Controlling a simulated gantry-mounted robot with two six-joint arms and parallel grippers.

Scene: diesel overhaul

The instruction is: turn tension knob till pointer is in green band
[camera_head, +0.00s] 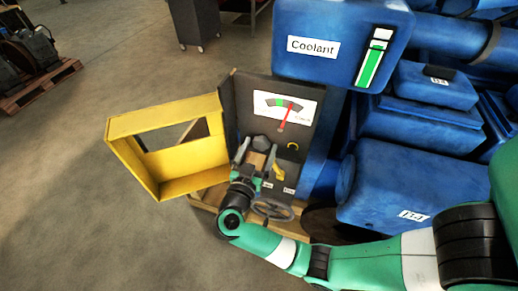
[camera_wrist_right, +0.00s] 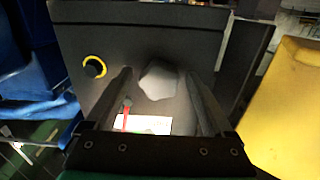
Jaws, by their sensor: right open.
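The gauge (camera_head: 306,107) is a white dial on a dark upright panel, with a small green band on its arc. Its red pointer (camera_head: 285,117) leans up and right, and its tip looks to the right of the green band. A dark faceted knob (camera_head: 261,143) sits below the dial; it looks grey in the right wrist view (camera_wrist_right: 158,82). My right gripper (camera_head: 257,162) is open in front of the knob, with one finger on each side of it in the right wrist view (camera_wrist_right: 159,75). Whether the fingers touch it I cannot tell. My left gripper is not in view.
A yellow frame door (camera_head: 168,180) stands open left of the panel. A yellow-ringed button (camera_head: 292,146) is right of the knob. A handwheel (camera_head: 272,209) lies below my gripper. The blue coolant tank (camera_head: 340,45) and blue engine parts crowd the right.

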